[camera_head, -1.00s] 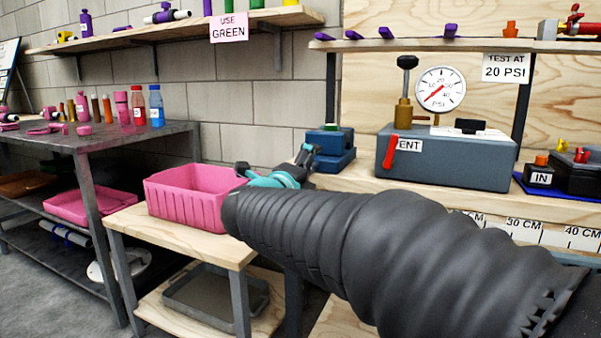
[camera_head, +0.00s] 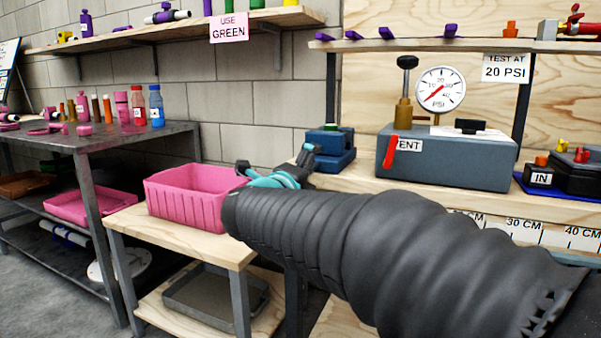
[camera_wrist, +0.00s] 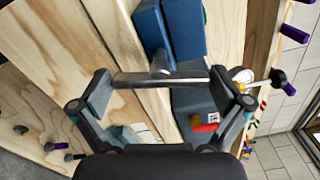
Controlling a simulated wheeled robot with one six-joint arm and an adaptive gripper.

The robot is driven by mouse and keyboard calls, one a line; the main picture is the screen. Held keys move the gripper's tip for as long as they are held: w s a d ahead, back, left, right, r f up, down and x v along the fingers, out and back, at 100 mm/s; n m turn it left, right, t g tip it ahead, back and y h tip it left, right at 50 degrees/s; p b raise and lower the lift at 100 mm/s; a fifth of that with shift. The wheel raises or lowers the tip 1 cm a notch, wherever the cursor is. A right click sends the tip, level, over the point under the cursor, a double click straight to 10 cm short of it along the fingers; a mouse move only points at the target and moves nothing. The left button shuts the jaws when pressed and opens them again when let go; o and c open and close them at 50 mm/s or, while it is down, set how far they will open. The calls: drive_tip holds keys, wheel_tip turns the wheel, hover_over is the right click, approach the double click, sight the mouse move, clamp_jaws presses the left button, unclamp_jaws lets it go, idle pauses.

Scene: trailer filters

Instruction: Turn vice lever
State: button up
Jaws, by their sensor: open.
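The blue vice (camera_head: 331,148) stands on the wooden bench, just behind my gripper (camera_head: 290,170) in the head view. In the wrist view the vice (camera_wrist: 172,28) is at the top. Its metal lever (camera_wrist: 145,79) is a thin bar lying crosswise below it. My gripper (camera_wrist: 165,92) is open, with one finger on the left and one on the right. The bar spans much of the gap between the fingers. I cannot tell whether either finger touches it. In the head view my arm hides the lever.
A pink bin (camera_head: 190,195) sits on the low bench left of my gripper. A grey-blue box (camera_head: 446,160) with a red vent handle (camera_head: 390,151) and a pressure gauge (camera_head: 440,90) stands right of the vice. A shelf (camera_head: 430,45) runs above.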

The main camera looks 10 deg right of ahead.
drive_tip(key=v, duration=1.2)
